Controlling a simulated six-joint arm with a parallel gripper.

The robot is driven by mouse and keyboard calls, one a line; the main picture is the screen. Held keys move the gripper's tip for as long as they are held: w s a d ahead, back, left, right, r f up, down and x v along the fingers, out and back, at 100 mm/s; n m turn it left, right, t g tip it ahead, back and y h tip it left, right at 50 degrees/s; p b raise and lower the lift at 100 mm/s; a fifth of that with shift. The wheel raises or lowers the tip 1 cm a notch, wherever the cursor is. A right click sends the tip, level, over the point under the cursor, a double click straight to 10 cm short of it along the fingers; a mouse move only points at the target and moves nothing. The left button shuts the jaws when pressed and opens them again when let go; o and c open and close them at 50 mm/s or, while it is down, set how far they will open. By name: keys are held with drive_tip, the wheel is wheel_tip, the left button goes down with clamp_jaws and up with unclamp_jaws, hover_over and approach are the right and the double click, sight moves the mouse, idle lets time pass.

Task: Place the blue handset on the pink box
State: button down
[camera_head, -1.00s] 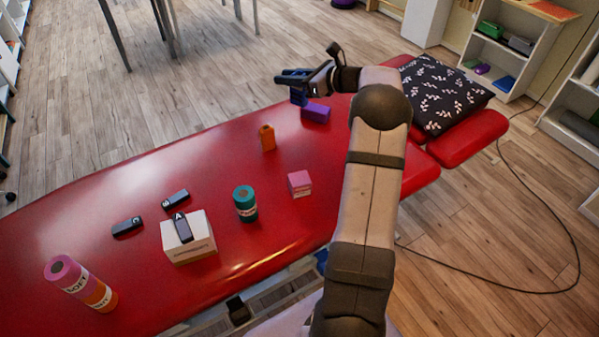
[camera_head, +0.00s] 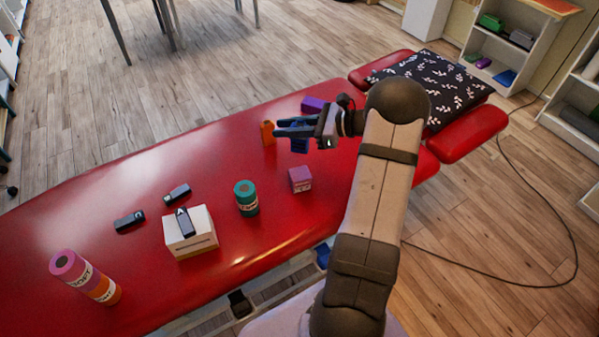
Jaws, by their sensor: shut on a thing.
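My gripper (camera_head: 287,129) is shut on the blue handset (camera_head: 299,144), which hangs below the fingers above the red couch. The fingers hide part of the handset. The pink box (camera_head: 300,179) is a small cube on the couch, just below the held handset in the picture. A gap shows between the handset and the box, and nothing lies on the box.
On the red couch (camera_head: 130,170), an orange block (camera_head: 267,133) and a purple block (camera_head: 313,104) stand near my gripper. A teal roll (camera_head: 246,198) stands left of the pink box. A white box (camera_head: 190,240) bears a dark handset (camera_head: 185,222).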

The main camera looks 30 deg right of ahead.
wheel_tip(320, 180, down, 10)
drive_tip(key=p, duration=0.2)
idle(0.7)
drive_tip(key=shift+f, duration=0.15)
drive_tip(key=c, duration=1.5)
unclamp_jaws()
drive_tip(key=shift+c, duration=0.2)
drive_tip(key=b+v, duration=0.3)
drive_tip(key=v, duration=0.9)
drive_tip(key=shift+r+b, duration=0.25)
drive_tip(key=shift+b, duration=0.15)
